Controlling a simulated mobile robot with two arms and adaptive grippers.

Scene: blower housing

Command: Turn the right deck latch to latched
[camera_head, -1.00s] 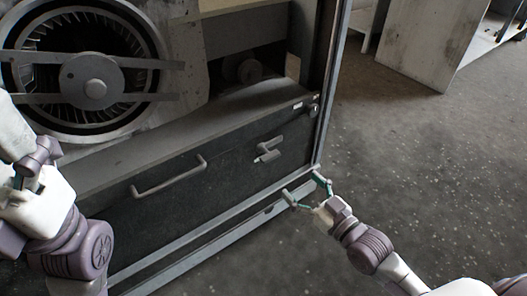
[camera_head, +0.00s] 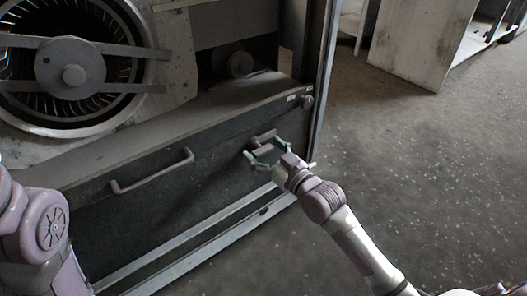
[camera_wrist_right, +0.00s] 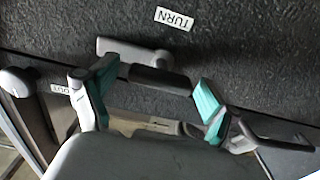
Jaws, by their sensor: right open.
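The right deck latch (camera_head: 263,137) is a small grey handle on the dark front panel, right of the long bar handle. In the right wrist view its light grey arm (camera_wrist_right: 133,50) and darker bar (camera_wrist_right: 160,78) show. My right gripper (camera_head: 268,154) is open in front of the latch. In the right wrist view the teal pads of the right gripper (camera_wrist_right: 152,94) stand at either side of the darker bar; I cannot tell whether they touch it. My left arm is at the lower left; its gripper is out of view.
A bar handle (camera_head: 153,171) is on the same panel. A round knob (camera_head: 306,101) is near the panel's upper right corner. A TURN label (camera_wrist_right: 174,18) is by the latch. A large fan wheel (camera_head: 70,68) is upper left. The floor (camera_head: 420,170) at right is clear.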

